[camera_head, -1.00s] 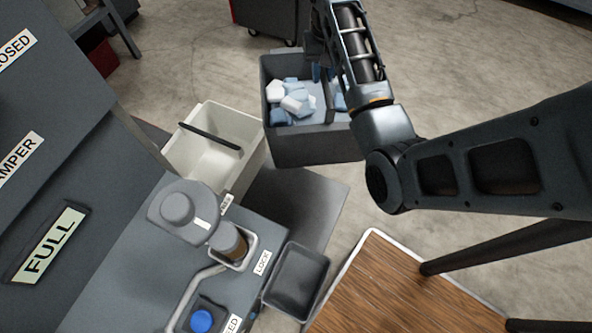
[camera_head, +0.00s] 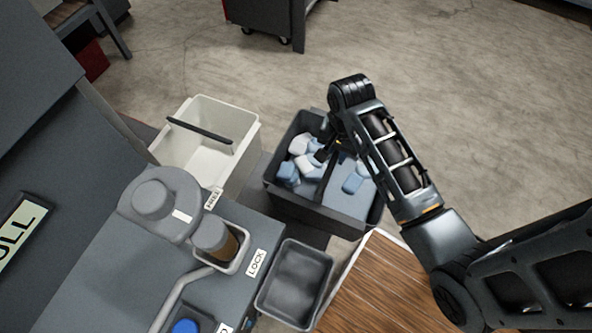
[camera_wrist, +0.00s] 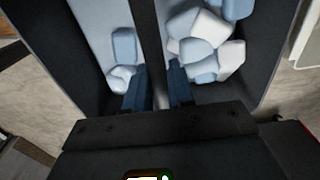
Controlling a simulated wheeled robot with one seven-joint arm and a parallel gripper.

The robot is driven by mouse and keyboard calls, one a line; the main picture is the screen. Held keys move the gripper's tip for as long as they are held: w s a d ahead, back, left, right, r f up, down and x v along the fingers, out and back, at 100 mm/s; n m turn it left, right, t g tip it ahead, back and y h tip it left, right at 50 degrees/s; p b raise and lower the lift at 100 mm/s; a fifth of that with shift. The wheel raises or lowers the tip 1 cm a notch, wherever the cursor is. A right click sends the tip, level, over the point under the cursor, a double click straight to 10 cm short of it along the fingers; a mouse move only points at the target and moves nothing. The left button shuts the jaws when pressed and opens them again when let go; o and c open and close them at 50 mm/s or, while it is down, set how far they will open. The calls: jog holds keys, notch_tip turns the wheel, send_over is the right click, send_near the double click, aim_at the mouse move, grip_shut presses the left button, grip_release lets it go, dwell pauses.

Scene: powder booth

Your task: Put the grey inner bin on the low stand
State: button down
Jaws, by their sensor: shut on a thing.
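The grey inner bin (camera_head: 318,216) is an open dark box with white and blue lumps inside and a bar across its middle. My gripper (camera_head: 327,155) is shut on that bar. In the wrist view, my gripper's two blue fingers (camera_wrist: 157,88) are on either side of the bar (camera_wrist: 148,40). The low stand (camera_head: 300,234) is a flat dark grey slab beside the machine, mostly hidden by the bin. The bin is over or on its right part; I cannot tell whether it touches.
A white bin (camera_head: 247,150) with a dark handle stands just left of the grey bin. The grey machine top (camera_head: 130,265) with its LOCK label, a small dark tray (camera_head: 296,285) and a wooden tabletop (camera_head: 375,295) lie in front. Open floor (camera_head: 440,100) extends behind and right.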

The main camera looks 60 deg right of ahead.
send_over(296, 173)
notch_tip(296, 173, down, 6)
jog(key=shift+r+b, duration=0.1)
jog(key=shift+b, duration=0.2)
jog(key=shift+f, duration=2.05)
jog(key=shift+f+b, duration=0.15)
jog(key=shift+b, duration=0.15)
jog(key=c, duration=1)
grip_release()
jog(key=shift+o, duration=0.2)
